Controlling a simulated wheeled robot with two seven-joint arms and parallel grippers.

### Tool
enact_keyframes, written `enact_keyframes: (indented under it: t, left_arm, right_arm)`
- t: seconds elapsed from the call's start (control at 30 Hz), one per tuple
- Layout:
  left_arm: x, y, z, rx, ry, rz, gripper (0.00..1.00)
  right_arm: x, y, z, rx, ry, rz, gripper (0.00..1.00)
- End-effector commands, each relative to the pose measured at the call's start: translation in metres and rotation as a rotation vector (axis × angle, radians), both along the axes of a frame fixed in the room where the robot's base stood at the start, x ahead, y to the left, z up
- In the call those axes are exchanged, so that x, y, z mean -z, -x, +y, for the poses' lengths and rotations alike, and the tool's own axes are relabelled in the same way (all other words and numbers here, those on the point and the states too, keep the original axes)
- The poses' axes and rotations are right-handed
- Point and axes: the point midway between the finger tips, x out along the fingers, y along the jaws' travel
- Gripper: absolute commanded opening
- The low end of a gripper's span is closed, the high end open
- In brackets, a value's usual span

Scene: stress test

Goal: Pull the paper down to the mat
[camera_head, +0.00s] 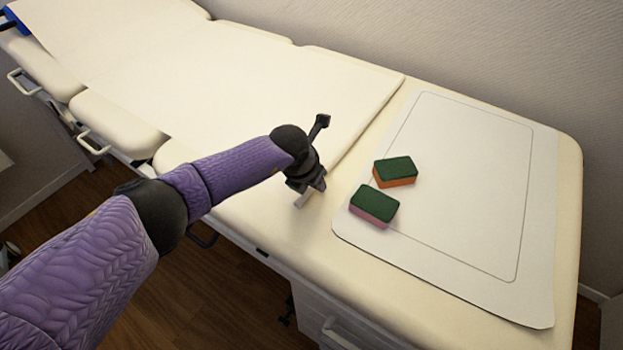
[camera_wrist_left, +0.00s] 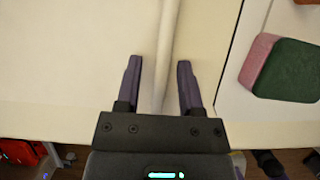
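The pale paper (camera_head: 270,80) lies along the cream examination table, and its near end stops short of the mat. The white mat (camera_head: 470,150), with a thin dark outline, lies flat at the right end. My left gripper (camera_head: 306,192) is low at the paper's end, near the table's front edge. In the left wrist view my open left gripper (camera_wrist_left: 158,80) has one finger on each side of the paper's end edge (camera_wrist_left: 165,50), with gaps visible on both sides. Whether the fingertips touch the table is unclear. My right gripper is out of view.
A green and orange sponge (camera_head: 395,172) and a green and pink sponge (camera_head: 374,206) lie on the mat's left part. The rest of the mat is clear. A wall runs behind the table. A blue item (camera_head: 14,20) shows at the table's far left end.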

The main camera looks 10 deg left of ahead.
Motion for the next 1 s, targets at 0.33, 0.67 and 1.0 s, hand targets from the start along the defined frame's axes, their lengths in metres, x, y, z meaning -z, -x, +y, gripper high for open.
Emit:
enact_keyframes:
  t: [0.33,0.67,1.0]
  left_arm:
    - [-0.001,0.001,0.001,0.0,-0.001,0.001,0.65]
    - [-0.068,0.022,0.01,0.002,-0.002,-0.004,0.65]
    - [-0.092,0.035,0.015,0.0,-0.001,0.002,0.65]
  right_arm:
    - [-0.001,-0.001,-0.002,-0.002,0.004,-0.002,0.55]
    - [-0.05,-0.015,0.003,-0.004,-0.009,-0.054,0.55]
    - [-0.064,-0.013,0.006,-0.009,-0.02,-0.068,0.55]
